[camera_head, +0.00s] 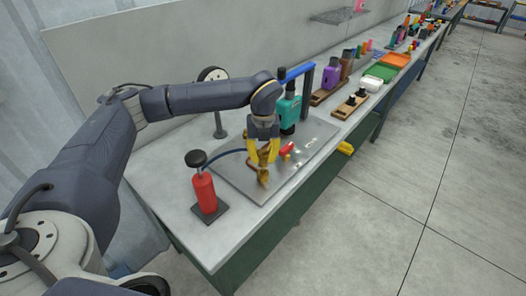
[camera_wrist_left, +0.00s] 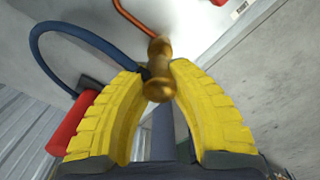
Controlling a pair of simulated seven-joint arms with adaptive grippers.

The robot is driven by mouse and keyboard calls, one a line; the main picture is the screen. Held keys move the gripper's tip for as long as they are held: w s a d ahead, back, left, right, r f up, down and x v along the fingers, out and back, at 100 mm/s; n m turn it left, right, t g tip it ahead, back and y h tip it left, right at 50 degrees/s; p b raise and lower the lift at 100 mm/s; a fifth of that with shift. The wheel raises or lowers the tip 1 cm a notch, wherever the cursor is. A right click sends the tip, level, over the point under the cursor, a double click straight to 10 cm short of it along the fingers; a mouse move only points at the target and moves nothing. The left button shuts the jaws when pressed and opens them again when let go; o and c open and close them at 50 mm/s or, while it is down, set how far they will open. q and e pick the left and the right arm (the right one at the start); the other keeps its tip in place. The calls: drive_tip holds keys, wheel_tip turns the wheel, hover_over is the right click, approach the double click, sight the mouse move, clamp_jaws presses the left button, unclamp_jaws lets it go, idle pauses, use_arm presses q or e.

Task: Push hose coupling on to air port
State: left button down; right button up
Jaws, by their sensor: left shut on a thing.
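My left gripper (camera_head: 263,158) has yellow fingers and points down over the grey metal plate (camera_head: 308,160). In the left wrist view its fingertips (camera_wrist_left: 157,72) are shut on a brass hose coupling (camera_wrist_left: 158,86). The coupling also shows below the fingers in the head view (camera_head: 263,178). A blue hose (camera_wrist_left: 52,30) curves from the red cylinder to the coupling. A copper-coloured tube (camera_wrist_left: 130,16) ends behind the coupling in the wrist view; I cannot tell whether they touch. No air port can be made out for certain. My right gripper is not in view.
A red cylinder with a black top (camera_head: 204,190) stands on the bench (camera_head: 165,178) left of the plate. A teal machine (camera_head: 288,110) and a blue-topped frame (camera_head: 297,72) stand behind the gripper. A small red part (camera_head: 287,149) lies to its right. The front right of the plate is clear.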

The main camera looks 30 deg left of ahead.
sight(263, 169)
use_arm(q)
drive_tip(key=shift+f, duration=1.35)
drive_tip(key=shift+f, duration=0.7)
idle(1.5)
drive_tip(key=c, duration=1.2)
unclamp_jaws()
wheel_tip(263, 169, up, 12)
drive_tip(key=shift+r, duration=0.1)
